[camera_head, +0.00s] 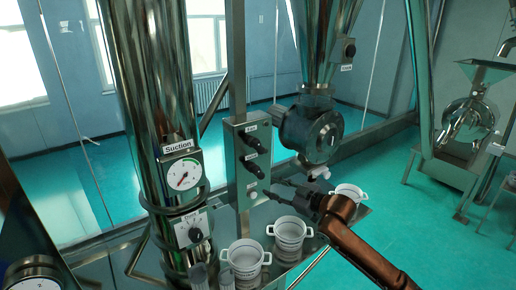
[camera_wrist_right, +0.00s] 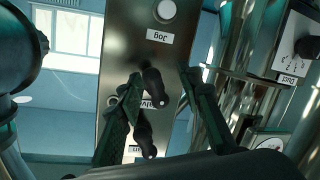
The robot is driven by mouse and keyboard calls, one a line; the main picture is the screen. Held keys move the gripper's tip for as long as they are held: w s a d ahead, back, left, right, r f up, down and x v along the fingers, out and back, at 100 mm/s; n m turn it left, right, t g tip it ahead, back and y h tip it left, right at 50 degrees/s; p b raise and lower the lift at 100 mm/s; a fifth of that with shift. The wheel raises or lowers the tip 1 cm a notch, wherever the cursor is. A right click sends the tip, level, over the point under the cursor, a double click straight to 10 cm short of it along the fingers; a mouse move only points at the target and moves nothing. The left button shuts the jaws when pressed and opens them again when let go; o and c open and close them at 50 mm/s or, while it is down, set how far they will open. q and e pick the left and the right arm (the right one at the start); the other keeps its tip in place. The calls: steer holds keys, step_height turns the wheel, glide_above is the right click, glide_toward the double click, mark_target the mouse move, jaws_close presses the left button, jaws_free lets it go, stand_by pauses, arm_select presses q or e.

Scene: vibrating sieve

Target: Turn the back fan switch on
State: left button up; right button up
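A grey upright control box (camera_head: 243,165) on a post has labelled controls. The top dark knob (camera_head: 254,141) sits under a label that seems to read "Fan". A second dark knob (camera_head: 254,169) is below it, with a button (camera_head: 252,196) lowest. My right gripper (camera_head: 274,190) is open beside the lower part of the box. In the right wrist view the open fingers (camera_wrist_right: 162,80) flank two dark knobs (camera_wrist_right: 146,134), apparently without gripping either; contact is unclear. The label "Jog" (camera_wrist_right: 158,36) shows above them. Knob settings are too small to read. My left gripper is out of view.
A steel column with a suction gauge (camera_head: 183,175) and a dial (camera_head: 192,229) stands left of the box. A round dark valve housing (camera_head: 311,131) is to the right. Another knob (camera_head: 349,49) is on the back pipe.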

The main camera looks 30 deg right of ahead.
steer(key=n+t+y, duration=0.1)
steer(key=t+y, duration=0.1)
glide_toward(261, 147)
steer(key=x, duration=0.4)
steer(key=shift+h, duration=0.3)
steer(key=p+x, duration=0.2)
steer(key=x, duration=0.4)
steer(key=shift+w+a, duration=0.1)
steer(key=shift+a, duration=0.05)
steer(key=shift+w+a+f, duration=0.1)
steer(key=shift+w+a, duration=0.05)
steer(key=shift+w, duration=0.35)
steer(key=shift+c, duration=0.7)
jaws_close()
